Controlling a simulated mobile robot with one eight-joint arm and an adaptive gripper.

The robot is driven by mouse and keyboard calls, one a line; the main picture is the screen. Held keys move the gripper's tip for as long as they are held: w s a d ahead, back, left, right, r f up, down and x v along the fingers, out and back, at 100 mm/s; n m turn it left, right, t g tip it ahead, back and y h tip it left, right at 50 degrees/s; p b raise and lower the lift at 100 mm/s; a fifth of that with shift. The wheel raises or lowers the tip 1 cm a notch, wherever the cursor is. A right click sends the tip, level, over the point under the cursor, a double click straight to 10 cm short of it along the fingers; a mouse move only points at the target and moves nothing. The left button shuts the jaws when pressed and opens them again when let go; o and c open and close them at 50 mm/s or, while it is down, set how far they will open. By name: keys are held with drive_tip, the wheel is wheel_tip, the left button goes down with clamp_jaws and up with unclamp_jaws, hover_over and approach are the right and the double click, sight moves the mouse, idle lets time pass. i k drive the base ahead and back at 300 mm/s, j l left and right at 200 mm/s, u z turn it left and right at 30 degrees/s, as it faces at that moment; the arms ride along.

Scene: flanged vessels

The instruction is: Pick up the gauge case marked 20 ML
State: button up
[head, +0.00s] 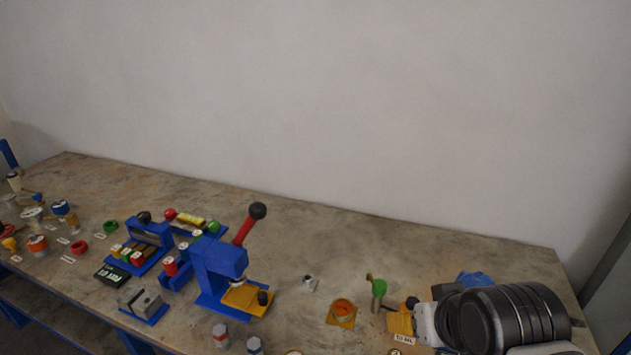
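A small white label (404,339) ending in ML lies at the front right of the bench. Its number is too small to read surely. Just behind it is a yellow-orange piece (400,321) with a dark knob, partly covered by my arm. I cannot tell whether this is the gauge case marked 20 ML. No other 20 ML marking is readable. My arm's black ribbed link and white parts fill the lower right and hide that part of the bench. My gripper's fingers do not show.
A blue press (218,270) with a red lever stands mid-bench. An orange ring on a yellow plate (342,312) and a green-topped piece (378,288) lie left of my arm. Blue racks, jars and a dark display box (110,275) crowd the left. The back right is clear.

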sight(342, 309)
drive_tip(key=k+j+z, duration=0.25)
drive_tip(key=j+z, duration=0.2)
drive_tip(key=j, duration=0.15)
drive_tip(key=k+j+z, duration=0.4)
drive_tip(key=j, duration=0.15)
drive_tip(key=k+j+z, duration=0.3)
drive_tip(key=z, duration=0.15)
drive_tip(key=j, duration=0.15)
